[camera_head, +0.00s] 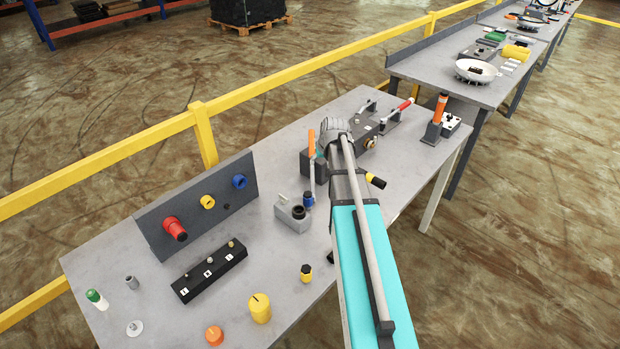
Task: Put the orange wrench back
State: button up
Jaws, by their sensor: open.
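A slim tool with an orange handle (311,143) and a thin grey shaft stands upright at a dark block (307,163) near the middle of the workbench; it looks like the orange wrench, but I cannot be sure. A thicker orange upright piece (440,107) stands in a dark stand (432,133) at the bench's right end. My gripper (334,126) is at the far end of my arm, just right of the slim orange handle. It is open; its fingertips are mostly hidden behind the wrist, and I see nothing held. I cannot tell whether it touches the handle.
The grey bench (110,255) carries a panel with red, yellow and blue plugs (200,205), a black strip (209,270), a grey fixture (293,213) and a red-handled clamp (397,115). A yellow rail (130,150) runs behind.

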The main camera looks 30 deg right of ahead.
aim_at(313, 176)
jog(key=b+x, duration=0.7)
jog(key=x, duration=0.1)
jog(key=shift+f, duration=0.2)
jog(key=shift+w+b, duration=0.1)
jog(key=shift+b, duration=0.2)
jog(key=shift+b+x, duration=2.25)
jog(key=shift+x, duration=0.35)
jog(key=shift+w+a+r, duration=0.1)
jog(key=shift+w, duration=0.1)
grip_shut()
